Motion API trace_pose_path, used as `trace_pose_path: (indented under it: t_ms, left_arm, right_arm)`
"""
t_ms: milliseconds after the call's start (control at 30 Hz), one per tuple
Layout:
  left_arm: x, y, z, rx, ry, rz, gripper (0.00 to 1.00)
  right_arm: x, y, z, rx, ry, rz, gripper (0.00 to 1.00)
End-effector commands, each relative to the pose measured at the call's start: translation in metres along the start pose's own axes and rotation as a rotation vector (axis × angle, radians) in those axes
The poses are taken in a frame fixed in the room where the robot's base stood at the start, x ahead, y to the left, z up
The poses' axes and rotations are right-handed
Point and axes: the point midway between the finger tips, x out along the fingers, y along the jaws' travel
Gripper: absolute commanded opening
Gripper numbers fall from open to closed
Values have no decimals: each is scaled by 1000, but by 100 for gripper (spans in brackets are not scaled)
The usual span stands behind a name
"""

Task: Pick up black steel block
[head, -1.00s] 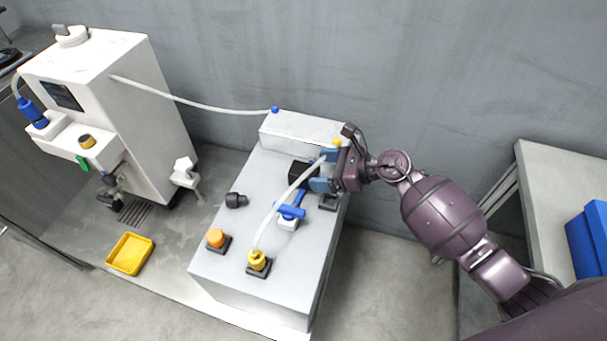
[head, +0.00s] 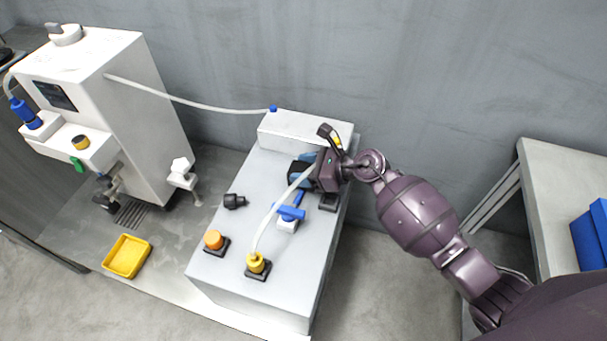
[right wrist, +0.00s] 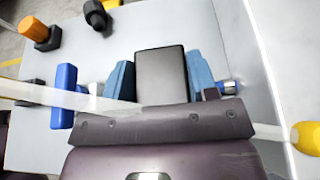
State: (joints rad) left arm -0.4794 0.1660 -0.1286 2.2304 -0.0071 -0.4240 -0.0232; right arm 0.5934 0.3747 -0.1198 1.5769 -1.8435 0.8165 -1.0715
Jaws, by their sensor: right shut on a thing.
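The black steel block (right wrist: 161,76) is a dark box on the grey bench top, seen clearly in the right wrist view between the two blue fingers of my right gripper (right wrist: 160,82). The fingers are shut on its two sides. In the head view the block (head: 297,173) is mostly hidden behind my right gripper (head: 305,174). I cannot tell whether the block is lifted off the surface. My left gripper is not in view.
A white hose (head: 276,215) crosses close to my gripper, ending at a yellow fitting (head: 256,263). A blue-handled valve (head: 290,212), an orange knob (head: 213,240) and a black fitting (head: 234,201) stand nearby. A white box (head: 300,130) lies behind.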

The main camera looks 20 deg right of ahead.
Motion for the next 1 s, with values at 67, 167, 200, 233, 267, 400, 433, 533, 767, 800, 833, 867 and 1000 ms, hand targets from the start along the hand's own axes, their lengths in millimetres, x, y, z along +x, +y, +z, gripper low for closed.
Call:
trace_pose_path:
  t_ms: [67,167,200,233,267,400,433,533,767,800,833,867,1000]
  left_arm:
    - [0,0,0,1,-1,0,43]
    - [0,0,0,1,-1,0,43]
    - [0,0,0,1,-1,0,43]
    - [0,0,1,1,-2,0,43]
    - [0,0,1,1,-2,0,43]
    - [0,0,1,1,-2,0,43]
    - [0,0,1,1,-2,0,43]
    - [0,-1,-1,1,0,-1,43]
    - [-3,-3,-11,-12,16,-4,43]
    - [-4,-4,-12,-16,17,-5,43]
    - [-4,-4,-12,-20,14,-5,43]
    - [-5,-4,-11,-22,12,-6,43]
    - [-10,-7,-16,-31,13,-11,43]
  right_arm:
    - [0,0,0,0,0,-1,26]
    - [0,0,0,1,0,-1,11]
    - [0,0,0,1,0,-1,5]
    - [0,0,0,1,0,-1,0]
    - [0,0,0,1,0,-1,0]
    - [0,-1,2,-1,-4,-2,0]
    - [0,-1,2,-1,-4,-2,0]
    - [-1,-1,4,-2,-4,-3,0]
    - [-11,-2,29,-11,-9,-5,0]
    - [-14,-2,36,-13,-10,-5,0]
    - [-16,-2,42,-14,-10,-6,0]
    - [-19,-3,48,-15,-10,-6,0]
    - [-32,-3,81,-18,-13,-6,0]
